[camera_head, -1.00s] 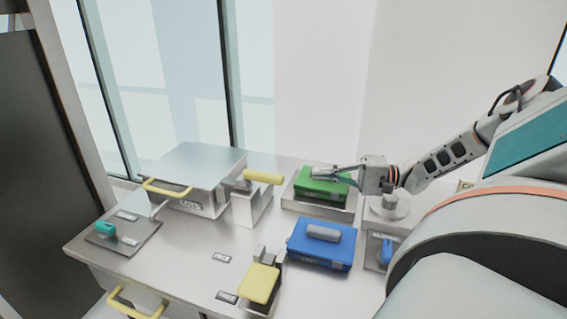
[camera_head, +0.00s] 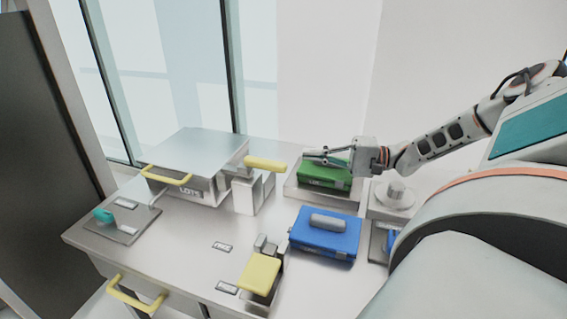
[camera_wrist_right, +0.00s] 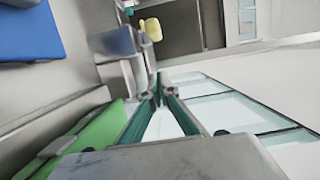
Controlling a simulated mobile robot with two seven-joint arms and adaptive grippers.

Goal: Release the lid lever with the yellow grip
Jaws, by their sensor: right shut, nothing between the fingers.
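The lid lever's yellow grip (camera_head: 265,163) sticks out to the right from the metal post beside the silver box marked LOTS (camera_head: 196,158). It also shows small in the right wrist view (camera_wrist_right: 153,29), beyond the fingertips. My right gripper (camera_head: 308,154) is shut and empty. In the head view it hangs over the green bin (camera_head: 322,178), its fingertips a short gap to the right of the yellow grip's end. In the wrist view the teal-lined fingers (camera_wrist_right: 158,97) stand beside the green bin's surface. My left gripper is not in view.
A blue bin (camera_head: 327,240) sits in front of the green one. A yellow pad (camera_head: 260,275) on a metal mount stands near the front edge. A teal knob (camera_head: 103,215) sits on a plate at left. A grey round knob (camera_head: 395,192) stands at right.

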